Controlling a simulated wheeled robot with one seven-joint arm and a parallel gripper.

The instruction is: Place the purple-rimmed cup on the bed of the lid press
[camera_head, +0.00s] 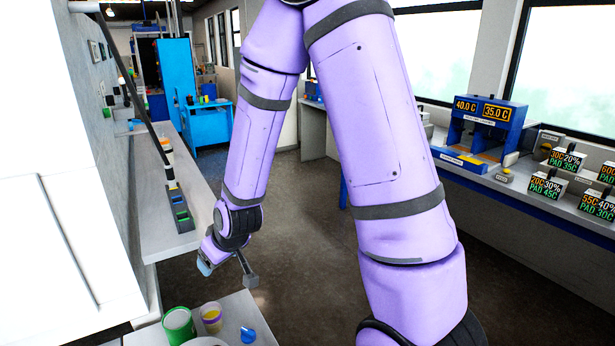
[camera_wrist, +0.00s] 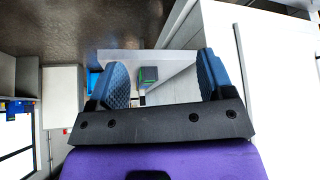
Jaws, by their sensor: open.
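My gripper (camera_head: 228,274) is open and empty, above the floor in front of the left counter. In the wrist view its two blue pads (camera_wrist: 164,82) stand wide apart with nothing between them. A small cup with yellow inside (camera_head: 211,318) stands on the near table at the bottom of the head view, below and left of my gripper. Its rim is too small to tell the colour surely, so I cannot tell if it is the purple-rimmed cup. A blue machine with two orange readouts (camera_head: 482,115) stands on the right bench; I cannot tell if it is the lid press.
A green can (camera_head: 178,322) and a blue item (camera_head: 248,335) are on the near table (camera_head: 233,306). A dark tray with coloured cells (camera_head: 180,212) lies on the left counter (camera_head: 205,200). Labelled boxes (camera_head: 548,185) line the right bench. The floor between is clear.

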